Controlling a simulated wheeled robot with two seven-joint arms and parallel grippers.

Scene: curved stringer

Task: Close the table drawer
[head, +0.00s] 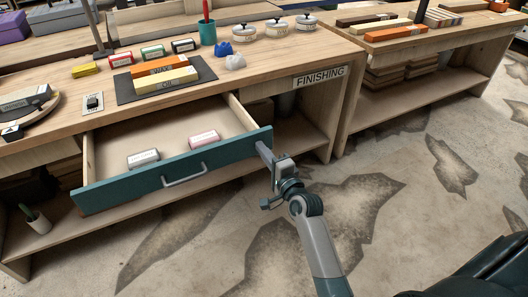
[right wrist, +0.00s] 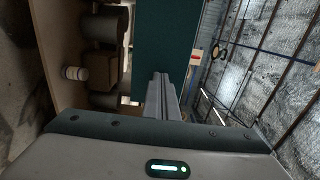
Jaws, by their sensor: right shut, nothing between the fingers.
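The table drawer (head: 172,170) is pulled out from the workbench, with a teal front and a grey bar handle (head: 185,176). Inside lie a white-grey block (head: 143,158) and a pink-white block (head: 204,139). My right gripper (head: 263,152) is shut and empty, its fingertips at the right end of the drawer front, right of the handle. In the right wrist view the shut fingers (right wrist: 161,92) point at the teal front (right wrist: 165,38). I cannot tell whether they touch it. My left gripper is not in view.
The workbench top (head: 60,140) holds orange and yellow blocks on a dark mat, several tins and a teal cup (head: 207,33). A lower shelf (head: 130,222) runs below the drawer. A second bench (head: 420,62) stands at the right. The floor in front is clear.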

